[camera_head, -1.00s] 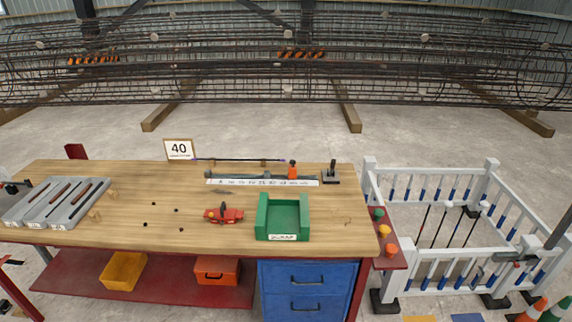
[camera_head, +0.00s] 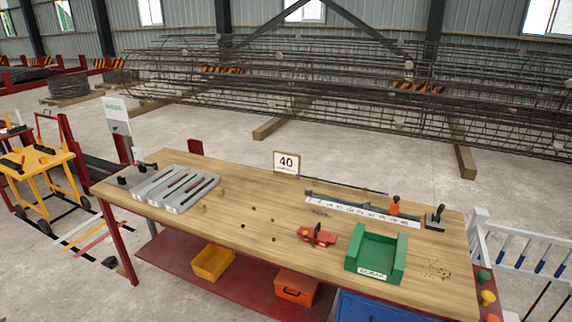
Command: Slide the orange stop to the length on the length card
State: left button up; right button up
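The orange stop (camera_head: 395,204) stands upright on a dark rail (camera_head: 345,200) near the right end of a white numbered scale strip (camera_head: 362,211), at the back right of the wooden workbench. The scale's numbers are too small to read surely. The length card (camera_head: 286,162) stands at the back edge of the bench and reads 40. Neither of my grippers shows in the head view.
A green tray (camera_head: 376,258) and a red tool (camera_head: 317,235) lie in front of the scale. A grey slotted rack (camera_head: 176,188) is at the bench's left. A black-handled device (camera_head: 435,217) stands right of the rail. The bench's middle is mostly clear.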

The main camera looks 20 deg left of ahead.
aim_at(394, 206)
jog(key=i+l+u, duration=0.9)
jog(key=i+u, duration=0.15)
jog(key=i, duration=0.5)
